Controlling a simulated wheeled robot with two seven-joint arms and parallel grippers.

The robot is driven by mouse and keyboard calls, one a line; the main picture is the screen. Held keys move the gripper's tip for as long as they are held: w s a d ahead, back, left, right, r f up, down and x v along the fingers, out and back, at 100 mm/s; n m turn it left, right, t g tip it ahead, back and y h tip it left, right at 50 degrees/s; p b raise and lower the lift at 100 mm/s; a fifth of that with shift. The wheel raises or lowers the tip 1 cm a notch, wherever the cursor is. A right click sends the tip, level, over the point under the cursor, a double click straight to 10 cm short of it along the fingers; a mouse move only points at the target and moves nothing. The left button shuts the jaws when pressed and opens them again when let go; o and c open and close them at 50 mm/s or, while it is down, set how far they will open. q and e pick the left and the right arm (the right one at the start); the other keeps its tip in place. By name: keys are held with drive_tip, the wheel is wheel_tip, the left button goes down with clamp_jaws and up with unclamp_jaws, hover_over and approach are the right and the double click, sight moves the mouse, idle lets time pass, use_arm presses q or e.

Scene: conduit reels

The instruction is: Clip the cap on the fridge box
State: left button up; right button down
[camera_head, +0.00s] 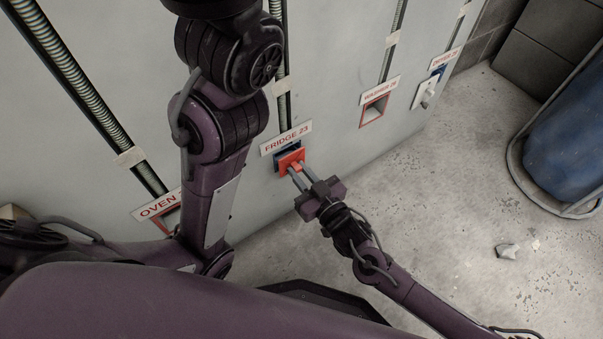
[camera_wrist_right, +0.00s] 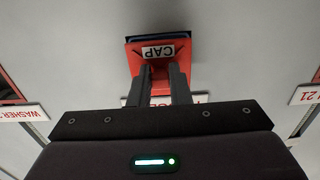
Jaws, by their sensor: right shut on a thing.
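In the right wrist view the cap (camera_wrist_right: 158,57) bears the word CAP, upside down, and sits between the fingertips (camera_wrist_right: 161,70). A dark blue edge of the box (camera_wrist_right: 157,37) shows behind it. My left arm shows at the left, but its gripper is not visible.
Along the grey wall are the oven box (camera_head: 172,220), partly hidden by my arm, the washer box (camera_head: 373,111) with a red frame, and the dryer box with a white plate (camera_head: 425,95). A blue barrel (camera_head: 570,125) stands at the right.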

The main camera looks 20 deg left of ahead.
drive_tip(key=shift+w+a+r+b, duration=0.1)
drive_tip(key=shift+w+a+b, duration=0.2)
drive_tip(key=shift+w+a, duration=0.2)
idle(1.0)
drive_tip(key=c, duration=1)
unclamp_jaws()
drive_tip(key=shift+a, duration=0.1)
drive_tip(key=shift+c, duration=0.2)
drive_tip(key=shift+s, duration=0.1)
drive_tip(key=shift+p+v, duration=1.65)
drive_tip(key=shift+v, duration=0.85)
drive_tip(key=shift+p+v, duration=0.55)
drive_tip(key=shift+v, duration=0.5)
